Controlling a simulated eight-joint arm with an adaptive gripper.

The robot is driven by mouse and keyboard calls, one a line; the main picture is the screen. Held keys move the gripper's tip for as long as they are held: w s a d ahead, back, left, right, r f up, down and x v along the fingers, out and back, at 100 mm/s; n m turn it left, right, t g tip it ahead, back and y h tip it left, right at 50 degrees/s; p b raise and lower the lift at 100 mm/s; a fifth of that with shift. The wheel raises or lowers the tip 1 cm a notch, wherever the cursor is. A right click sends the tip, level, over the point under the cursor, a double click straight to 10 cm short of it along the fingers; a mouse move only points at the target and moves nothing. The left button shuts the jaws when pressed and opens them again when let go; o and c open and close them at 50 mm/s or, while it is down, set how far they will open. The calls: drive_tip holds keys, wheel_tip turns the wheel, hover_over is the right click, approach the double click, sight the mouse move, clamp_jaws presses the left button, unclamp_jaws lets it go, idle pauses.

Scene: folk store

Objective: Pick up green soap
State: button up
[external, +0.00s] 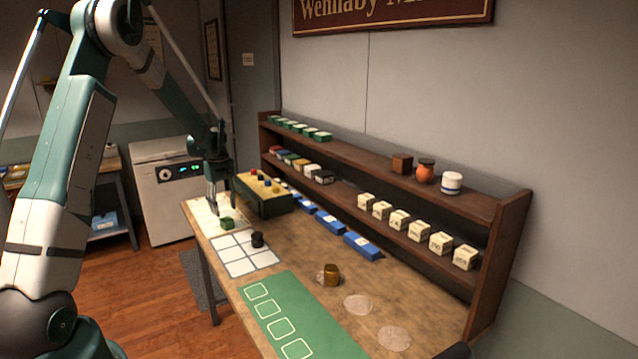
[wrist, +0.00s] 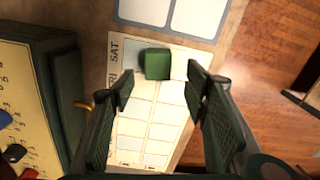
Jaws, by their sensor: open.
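The green soap (external: 227,223) is a small green block lying on a white calendar sheet (external: 201,211) at the far left end of the table. In the wrist view the soap (wrist: 157,64) sits near the sheet's "SAT" end, ahead of my fingertips and between their lines. My gripper (external: 214,207) is above the sheet, just left of the soap in the external view. Its fingers are apart and empty; the gripper also shows in the wrist view (wrist: 160,82).
A green box with a yellow top (external: 262,193) stands beside the gripper; its side (wrist: 65,100) is close to the left finger. A white grid mat (external: 245,262) holds a dark round item (external: 257,240). A shelf (external: 400,190) with small boxes lines the back.

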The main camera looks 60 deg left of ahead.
sight(226, 219)
drive_tip(key=shift+f, duration=1.25)
drive_tip(key=shift+w+f, duration=0.1)
drive_tip(key=shift+f, duration=2.5)
drive_tip(key=shift+c, duration=0.4)
drive_tip(key=c, duration=0.9)
